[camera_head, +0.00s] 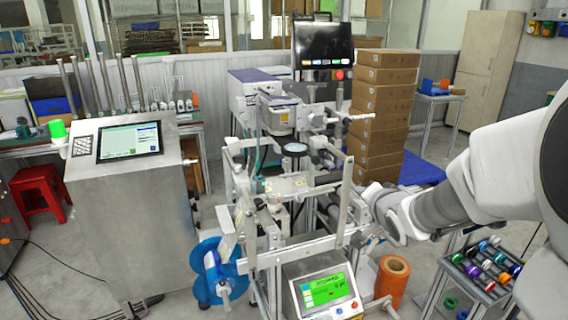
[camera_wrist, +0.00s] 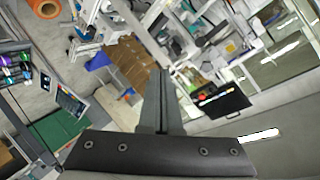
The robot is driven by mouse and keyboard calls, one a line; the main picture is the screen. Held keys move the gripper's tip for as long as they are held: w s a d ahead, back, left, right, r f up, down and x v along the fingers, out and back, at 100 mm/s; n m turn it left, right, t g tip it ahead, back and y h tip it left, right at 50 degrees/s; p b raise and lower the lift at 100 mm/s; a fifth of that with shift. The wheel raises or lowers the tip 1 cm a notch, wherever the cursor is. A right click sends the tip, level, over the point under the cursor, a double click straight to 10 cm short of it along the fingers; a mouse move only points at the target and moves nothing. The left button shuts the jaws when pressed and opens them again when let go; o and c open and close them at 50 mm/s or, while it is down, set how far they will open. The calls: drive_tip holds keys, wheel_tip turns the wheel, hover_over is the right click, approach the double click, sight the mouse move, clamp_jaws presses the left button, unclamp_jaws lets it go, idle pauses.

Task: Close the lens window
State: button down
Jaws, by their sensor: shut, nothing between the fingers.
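The machine (camera_head: 290,185) with an open metal frame stands in the middle of the head view. A small round dark disc (camera_head: 295,148) sits at its centre. I cannot make out which part is the lens window, or whether it is open. My arm reaches in from the right of the head view, and its end is close to the right side of the machine's frame. The fingers there are too small and hidden to see clearly. In the wrist view my gripper (camera_wrist: 163,72) is shut, with its fingers together and empty. No contact with the machine shows.
A black monitor (camera_head: 323,44) stands above the machine. Stacked cardboard boxes (camera_head: 383,105) rise behind it. An orange roll (camera_head: 392,278), a green-screened panel (camera_head: 322,290) and a blue reel (camera_head: 218,270) crowd its front. A cart of coloured rolls (camera_head: 480,268) stands at right.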

wheel_tip(320, 180, down, 2)
drive_tip(key=w+a+m+t+y, duration=0.1)
drive_tip(key=w+m+t+y, duration=0.1)
drive_tip(key=w+y, duration=0.1)
drive_tip(key=m+t+y+b, duration=0.1)
drive_tip(key=m+y+b, duration=0.1)
drive_tip(key=m+y, duration=0.1)
approach(317, 161)
drive_tip(key=x, duration=0.7)
drive_tip(key=shift+s, duration=0.1)
